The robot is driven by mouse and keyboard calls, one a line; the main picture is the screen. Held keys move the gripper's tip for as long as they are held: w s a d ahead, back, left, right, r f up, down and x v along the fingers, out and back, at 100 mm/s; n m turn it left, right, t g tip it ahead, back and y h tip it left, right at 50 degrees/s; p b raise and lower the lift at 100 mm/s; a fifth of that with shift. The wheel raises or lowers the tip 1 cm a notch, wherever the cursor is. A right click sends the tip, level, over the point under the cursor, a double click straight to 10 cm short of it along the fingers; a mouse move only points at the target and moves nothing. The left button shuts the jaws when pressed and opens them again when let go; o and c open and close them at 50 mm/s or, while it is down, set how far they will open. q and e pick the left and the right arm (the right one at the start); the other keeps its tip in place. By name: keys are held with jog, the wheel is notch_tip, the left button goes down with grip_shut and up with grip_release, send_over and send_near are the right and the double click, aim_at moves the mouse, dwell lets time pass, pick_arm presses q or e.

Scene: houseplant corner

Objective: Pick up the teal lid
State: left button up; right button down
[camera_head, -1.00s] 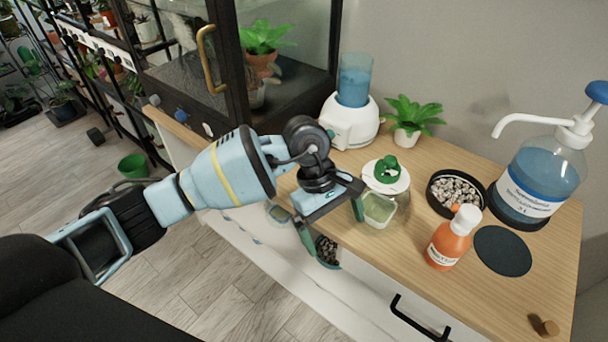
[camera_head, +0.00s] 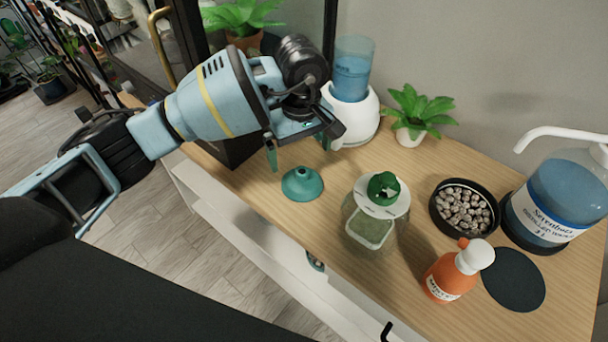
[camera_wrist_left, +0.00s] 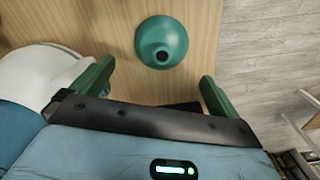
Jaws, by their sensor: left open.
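The teal lid (camera_head: 302,184) is a round, dome-like piece with a narrow raised top, standing on the wooden cabinet top near its left front edge. My left gripper (camera_head: 299,148) is open and empty, beside and above the lid in the head view. In the left wrist view, my left gripper (camera_wrist_left: 153,80) has its green fingers spread wide, with the lid lying beyond the space between them and apart from both. My right gripper is not in view.
A glass jar (camera_head: 368,232) with a white and green top stands right of the lid. Behind are a white dispenser (camera_head: 357,122) and a potted plant (camera_head: 415,112). An orange bottle (camera_head: 450,272), a pebble dish (camera_head: 464,207) and a large pump bottle (camera_head: 556,195) stand further right.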

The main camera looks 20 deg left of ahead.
aim_at(302, 170)
pick_arm(q)
jog(key=shift+s+d+f, duration=0.1)
jog(key=shift+s+f, duration=0.05)
jog(key=shift+f, duration=1.8)
jog(key=shift+s+d+f, duration=0.1)
jog(key=shift+s+f, duration=0.05)
jog(key=shift+f, duration=1.8)
jog(key=c, duration=0.8)
jog(key=shift+r, duration=0.1)
jog(key=shift+r, duration=0.45)
notch_tip(302, 170, up, 3)
jog(key=shift+w+f, duration=0.1)
jog(key=shift+f, duration=0.1)
jog(key=s+d+r, duration=0.1)
jog(key=s+d, duration=0.1)
jog(key=s, duration=1.4)
jog(key=shift+r, duration=0.2)
jog(key=shift+d, duration=0.1)
